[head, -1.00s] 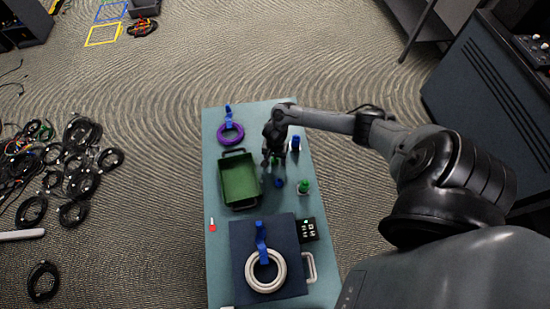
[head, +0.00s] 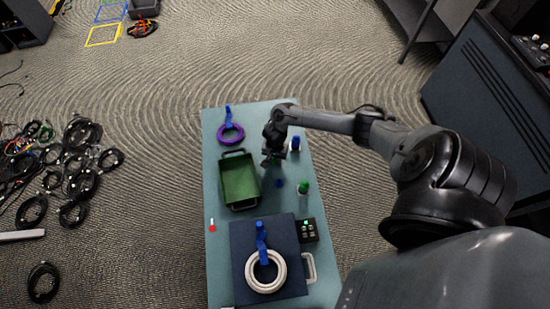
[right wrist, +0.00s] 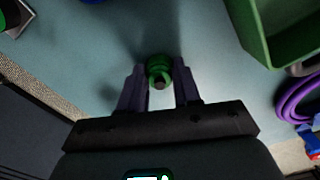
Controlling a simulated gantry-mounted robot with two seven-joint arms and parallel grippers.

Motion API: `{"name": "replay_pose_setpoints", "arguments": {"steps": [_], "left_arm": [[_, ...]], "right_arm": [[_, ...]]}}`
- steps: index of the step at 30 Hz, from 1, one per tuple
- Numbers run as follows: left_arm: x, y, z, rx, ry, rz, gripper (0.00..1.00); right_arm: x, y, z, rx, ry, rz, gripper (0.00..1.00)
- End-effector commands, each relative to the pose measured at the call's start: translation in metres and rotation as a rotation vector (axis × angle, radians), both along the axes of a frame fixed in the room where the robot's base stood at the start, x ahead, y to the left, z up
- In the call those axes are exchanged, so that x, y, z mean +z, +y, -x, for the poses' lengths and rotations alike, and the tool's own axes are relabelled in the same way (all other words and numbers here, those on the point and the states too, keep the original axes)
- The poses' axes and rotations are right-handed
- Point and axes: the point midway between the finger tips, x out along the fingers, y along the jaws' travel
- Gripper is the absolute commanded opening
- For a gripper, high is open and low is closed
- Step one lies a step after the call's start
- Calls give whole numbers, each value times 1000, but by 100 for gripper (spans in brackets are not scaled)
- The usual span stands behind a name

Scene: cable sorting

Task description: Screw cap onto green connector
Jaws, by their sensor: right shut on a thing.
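My right gripper (head: 268,163) is over the table beside the green bin. In the right wrist view its purple fingers (right wrist: 159,92) are shut on a small green part (right wrist: 159,69) with a dark round centre. I cannot tell whether this part is the cap or a connector. Another green-topped piece (head: 303,186) stands near the table's right edge. A green piece on a metal base (right wrist: 8,18) shows partly at the top left of the right wrist view. My left gripper is not in view.
The green bin (head: 224,179) lies left of the gripper. A purple ring (head: 239,134), a small blue piece (head: 279,183) and a taller blue one (head: 296,142) are nearby. A dark board with a white ring (head: 281,262) is at the near end.

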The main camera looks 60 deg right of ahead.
Motion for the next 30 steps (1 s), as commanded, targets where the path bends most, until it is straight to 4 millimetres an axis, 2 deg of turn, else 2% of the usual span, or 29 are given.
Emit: {"name": "replay_pose_setpoints", "arguments": {"steps": [5, 11, 15, 21, 30], "left_arm": [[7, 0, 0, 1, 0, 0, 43], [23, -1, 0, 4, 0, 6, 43], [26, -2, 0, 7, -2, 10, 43], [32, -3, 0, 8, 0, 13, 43], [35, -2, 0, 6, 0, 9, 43]], "right_arm": [[13, 0, 0, 0, -1, 0, 4], [46, 0, -1, 1, -2, 0, 4], [60, -31, 15, -2, 3, 5, 4], [81, -64, 31, -1, 1, 2, 4], [101, -95, 45, 0, 1, 0, 4]]}}
